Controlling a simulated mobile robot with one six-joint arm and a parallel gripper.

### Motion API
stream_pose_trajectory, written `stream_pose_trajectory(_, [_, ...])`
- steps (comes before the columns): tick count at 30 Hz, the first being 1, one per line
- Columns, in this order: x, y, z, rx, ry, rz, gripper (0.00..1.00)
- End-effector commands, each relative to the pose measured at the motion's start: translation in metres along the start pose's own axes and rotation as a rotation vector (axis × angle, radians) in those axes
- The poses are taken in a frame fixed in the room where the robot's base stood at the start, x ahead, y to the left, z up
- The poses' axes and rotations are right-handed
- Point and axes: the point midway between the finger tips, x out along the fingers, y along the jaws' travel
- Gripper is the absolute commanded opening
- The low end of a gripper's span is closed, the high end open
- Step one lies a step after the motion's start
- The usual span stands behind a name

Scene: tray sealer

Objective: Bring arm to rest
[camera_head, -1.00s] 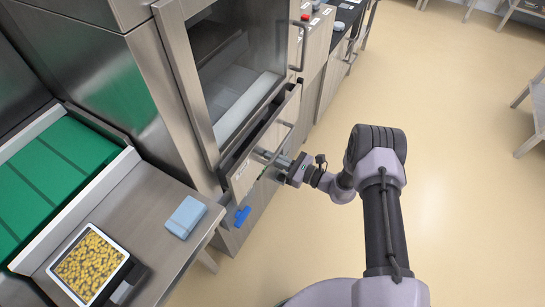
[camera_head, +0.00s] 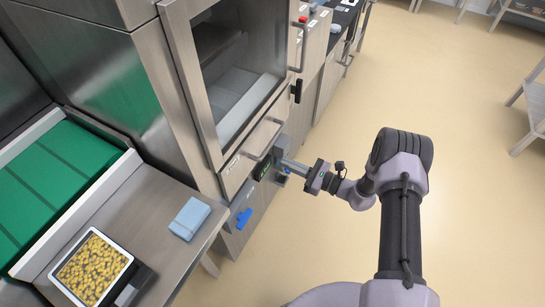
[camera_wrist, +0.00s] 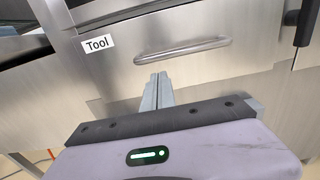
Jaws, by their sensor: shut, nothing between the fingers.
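My gripper (camera_head: 284,164) is shut and empty, in front of the steel cabinet. In the wrist view its two fingertips (camera_wrist: 158,78) lie together just below the bar handle (camera_wrist: 183,50) of a drawer, apart from it. The drawer front (camera_wrist: 130,35) carries a label reading "Tool". In the head view the drawer front (camera_head: 237,169) looks flush with the cabinet, below the glass door. My arm reaches from the lower right, bent at the elbow.
Open floor (camera_head: 470,200) lies at right.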

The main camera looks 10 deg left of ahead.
Motion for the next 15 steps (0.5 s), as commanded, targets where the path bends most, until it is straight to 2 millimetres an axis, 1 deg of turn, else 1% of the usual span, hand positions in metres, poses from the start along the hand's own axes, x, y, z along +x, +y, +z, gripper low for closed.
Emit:
stream_pose_trajectory(1, [-0.013, -0.001, 0.003, 0.002, 0.001, -0.004, 0.0])
stream_pose_trajectory(3, [-0.028, 0.0, 0.002, 0.002, 0.001, -0.003, 0.0])
stream_pose_trajectory(5, [-0.037, 0.0, 0.001, 0.002, 0.001, -0.002, 0.0])
stream_pose_trajectory(8, [-0.044, 0.001, 0.0, 0.002, 0.001, 0.0, 0.0])
stream_pose_trajectory(11, [-0.046, 0.001, -0.001, 0.002, 0.001, 0.0, 0.0])
stream_pose_trajectory(13, [-0.045, 0.0, 0.008, -0.014, 0.008, 0.018, 0.0])
stream_pose_trajectory(14, [-0.043, 0.0, 0.018, -0.033, 0.018, 0.041, 0.0])
stream_pose_trajectory(15, [-0.039, 0.001, 0.039, -0.07, 0.038, 0.085, 0.0])
